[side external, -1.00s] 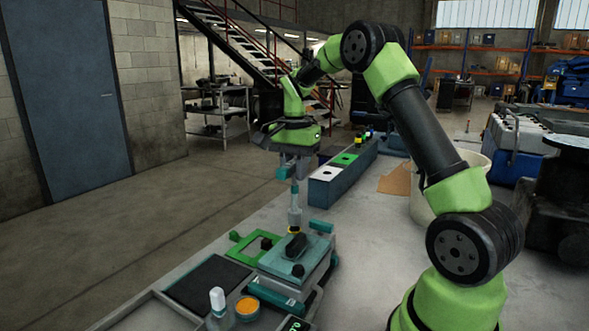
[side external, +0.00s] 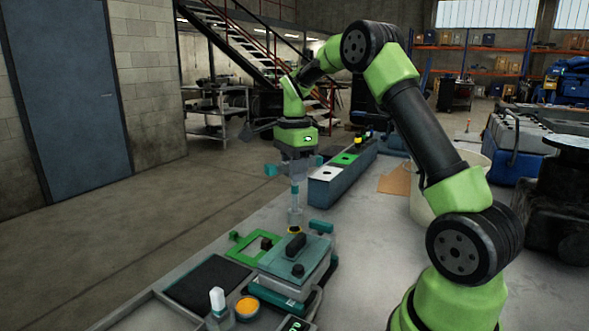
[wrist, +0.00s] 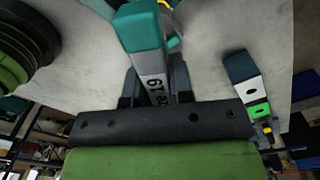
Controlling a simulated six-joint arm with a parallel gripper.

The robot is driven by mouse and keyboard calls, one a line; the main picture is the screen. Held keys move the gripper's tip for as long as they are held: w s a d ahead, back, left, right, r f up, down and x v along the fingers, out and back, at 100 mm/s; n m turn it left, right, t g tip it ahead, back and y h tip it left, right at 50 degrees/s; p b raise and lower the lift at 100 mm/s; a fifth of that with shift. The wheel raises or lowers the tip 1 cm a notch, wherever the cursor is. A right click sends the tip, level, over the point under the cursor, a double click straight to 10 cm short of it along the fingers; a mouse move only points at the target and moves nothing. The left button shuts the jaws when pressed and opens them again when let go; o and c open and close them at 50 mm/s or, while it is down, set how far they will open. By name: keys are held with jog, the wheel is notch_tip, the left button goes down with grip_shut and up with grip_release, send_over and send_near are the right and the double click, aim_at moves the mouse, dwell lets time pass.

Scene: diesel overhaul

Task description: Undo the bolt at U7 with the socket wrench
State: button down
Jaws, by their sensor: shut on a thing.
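My gripper (side external: 295,168) is shut on the socket wrench (side external: 294,212), which hangs upright below it in the side view. The wrench has a grey shaft with a teal band, and its lower end is at a yellow ring (side external: 294,230) at the back edge of a teal-topped unit (side external: 315,249). In the wrist view the wrench (wrist: 150,62) shows as a grey and teal bar marked 19 between my dark fingers (wrist: 153,88). I cannot see the U7 bolt or its label; whether the socket sits on it cannot be told.
The unit carries black knobs (side external: 297,243). A green frame (side external: 232,254), a dark mat (side external: 208,285), a white-capped bottle (side external: 217,300) and an orange-topped tub (side external: 247,308) stand nearby. A long box with white and green panels (side external: 341,174) stands behind.

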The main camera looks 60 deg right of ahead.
jog(key=shift+f, duration=0.15)
jog(key=shift+f, duration=0.65)
jog(key=n, duration=0.4)
jog(key=shift+r, duration=0.1)
jog(key=n, duration=1)
jog(key=shift+r, duration=0.1)
jog(key=n, duration=0.4)
jog(key=c, duration=1.8)
grip_release()
grip_shut()
